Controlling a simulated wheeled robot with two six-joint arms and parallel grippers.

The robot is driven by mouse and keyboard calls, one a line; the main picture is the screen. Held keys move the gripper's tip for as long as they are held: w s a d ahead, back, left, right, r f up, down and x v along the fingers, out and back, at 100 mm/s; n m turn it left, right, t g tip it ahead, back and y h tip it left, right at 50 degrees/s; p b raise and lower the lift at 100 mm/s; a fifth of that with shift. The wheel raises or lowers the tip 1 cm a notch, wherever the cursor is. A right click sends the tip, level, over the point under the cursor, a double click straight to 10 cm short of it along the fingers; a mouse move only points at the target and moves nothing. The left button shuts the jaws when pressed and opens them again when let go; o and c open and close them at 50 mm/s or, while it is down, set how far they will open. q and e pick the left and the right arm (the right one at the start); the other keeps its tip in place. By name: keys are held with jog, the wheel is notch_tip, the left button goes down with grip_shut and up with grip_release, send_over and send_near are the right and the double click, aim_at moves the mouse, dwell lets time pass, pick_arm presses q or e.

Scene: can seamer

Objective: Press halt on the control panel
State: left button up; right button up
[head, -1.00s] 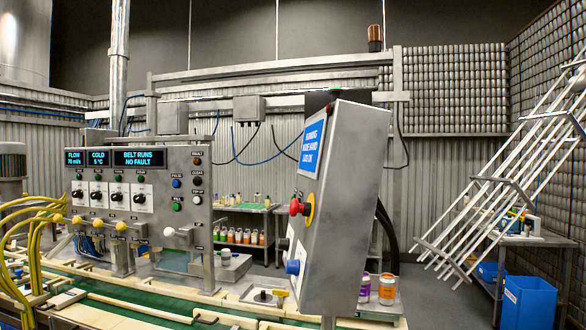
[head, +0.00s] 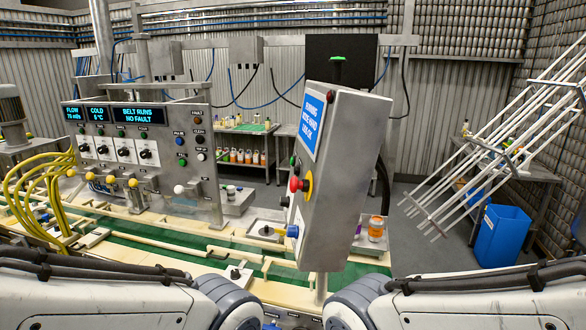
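The grey control panel (head: 135,150) stands upright at the left behind the belt. Its displays read FLOW, COLD and "BELT RUNS NO FAULT". It carries several black knobs (head: 123,153), a blue button (head: 179,141), a green button (head: 182,162) and a white knob (head: 180,189) at its lower edge. Small button labels are hard to read, so I cannot tell which one is halt. A second, tilted grey box (head: 340,180) on a post has a blue screen (head: 312,124) and a red mushroom button on a yellow collar (head: 296,184). Both my arms show at the bottom; neither gripper is in view.
The green conveyor belt (head: 150,247) with pale rails runs in front of the panel. Yellow hoses (head: 40,190) hang at the left. An orange-labelled jar (head: 376,229) stands right of the box. A blue bin (head: 502,236) and a slanted metal rack (head: 490,150) are at the right.

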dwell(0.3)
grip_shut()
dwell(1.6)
